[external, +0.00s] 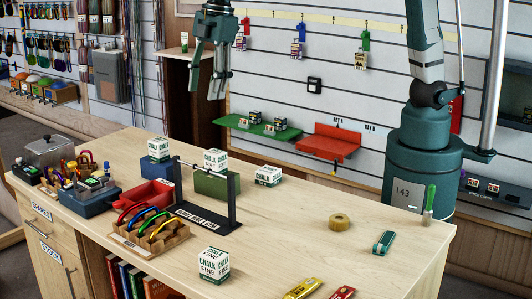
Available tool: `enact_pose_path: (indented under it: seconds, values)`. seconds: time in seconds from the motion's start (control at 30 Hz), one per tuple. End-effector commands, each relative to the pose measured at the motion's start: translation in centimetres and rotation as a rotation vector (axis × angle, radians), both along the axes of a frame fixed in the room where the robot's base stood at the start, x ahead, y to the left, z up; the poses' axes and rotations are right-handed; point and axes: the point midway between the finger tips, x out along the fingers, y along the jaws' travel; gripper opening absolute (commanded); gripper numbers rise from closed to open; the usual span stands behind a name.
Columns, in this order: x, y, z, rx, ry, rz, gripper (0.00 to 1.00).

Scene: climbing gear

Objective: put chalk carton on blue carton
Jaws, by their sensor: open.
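My gripper (207,92) hangs open and empty, high above the back of the table. Several white chalk cartons with green print are in view. One chalk carton (158,149) appears to sit on a blue carton (153,170) at the back left. Another chalk carton (215,160) appears to rest on a green carton (213,185), partly behind a black rail stand. A third carton (268,176) stands on the table right of the green one. Another carton (214,264), marked fine, stands at the front edge.
The black rail stand (232,210) rises mid-table beside a red tray (152,193) and a wooden rack of coloured carabiners (150,236). The centre right is mostly clear.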

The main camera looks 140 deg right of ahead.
Motion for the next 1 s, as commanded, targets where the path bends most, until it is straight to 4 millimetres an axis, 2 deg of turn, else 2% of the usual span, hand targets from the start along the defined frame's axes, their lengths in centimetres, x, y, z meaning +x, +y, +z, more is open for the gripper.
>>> enact_pose_path:
  seconds: [0.03, 0.1, 0.4, 0.7, 1.0]
  values:
    - [-0.3, 1.7, 0.5, -0.004, -0.011, 0.005, 0.48]
    - [-0.6, 3.7, 1.0, -0.008, -0.025, 0.005, 0.48]
    - [-2.6, 11.8, 2.7, -0.02, -0.092, 0.006, 0.48]
    - [-5.5, 19.3, 3.6, -0.023, -0.161, 0.01, 0.48]
    - [-9.1, 26.0, 3.5, -0.014, -0.233, 0.015, 0.48]
